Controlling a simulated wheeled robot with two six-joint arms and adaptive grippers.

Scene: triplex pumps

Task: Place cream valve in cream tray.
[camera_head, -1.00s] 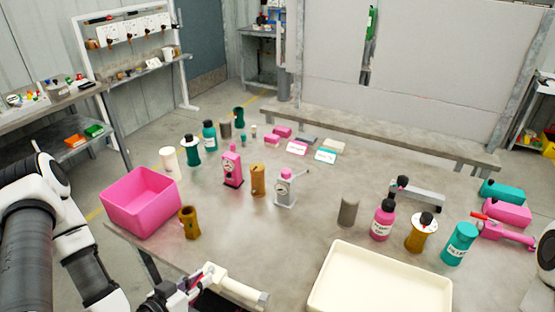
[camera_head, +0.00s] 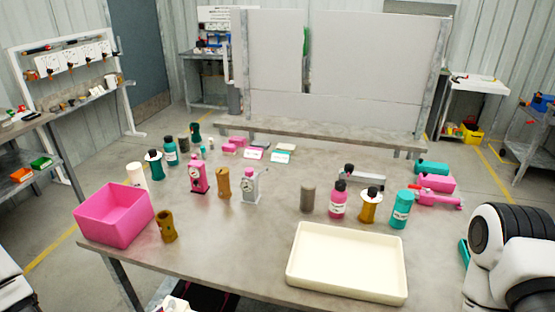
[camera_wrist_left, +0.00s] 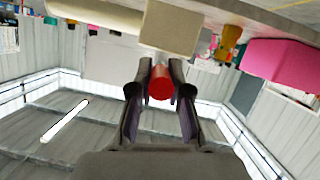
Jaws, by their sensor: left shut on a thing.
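My left gripper (camera_wrist_left: 160,68) is shut on the cream valve, whose red part (camera_wrist_left: 160,86) shows between the fingers in the left wrist view. A pale body extends beyond the fingertips there. In the head view only a whitish piece shows at the bottom edge, left of centre; most of the gripper and valve is cut off. The cream tray (camera_head: 300,268) lies empty at the front right of the table, to the right of the held valve and apart from it. My right gripper is out of view; only its arm shows at the right.
A pink bin (camera_head: 80,221) and a brown fitting (camera_head: 167,226) stand at the table's left. Behind the tray stand a grey cylinder (camera_head: 308,199), a pink bottle (camera_head: 338,202), an ochre-and-white part (camera_head: 369,208) and a teal bottle (camera_head: 402,210). The table between fitting and tray is clear.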

